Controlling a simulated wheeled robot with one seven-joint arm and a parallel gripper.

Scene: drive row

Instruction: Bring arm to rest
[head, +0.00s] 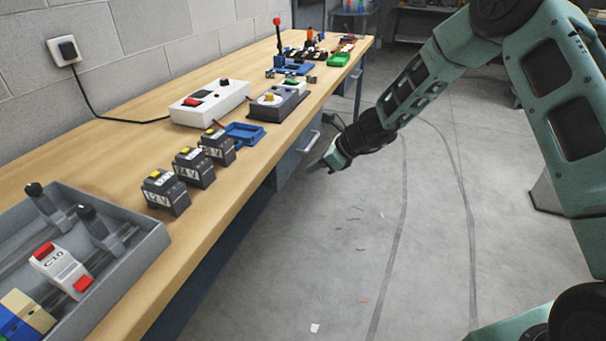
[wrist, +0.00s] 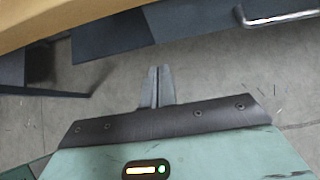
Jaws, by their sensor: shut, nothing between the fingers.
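My green arm reaches in from the right in the head view. My gripper (head: 318,165) hangs in the air over the floor, just off the bench's front edge and apart from it. In the wrist view my gripper (wrist: 156,72) shows its two fingers together, with nothing between them. Bare concrete floor lies behind the fingertips in that view.
The wooden bench (head: 225,195) runs along the left wall. It carries a grey tray (head: 150,232), several black blocks (head: 165,192), a white switch box (head: 208,103) and a blue tray (head: 245,133). A drawer handle (head: 308,141) sticks out near my gripper. The floor (head: 400,250) is open apart from small scraps.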

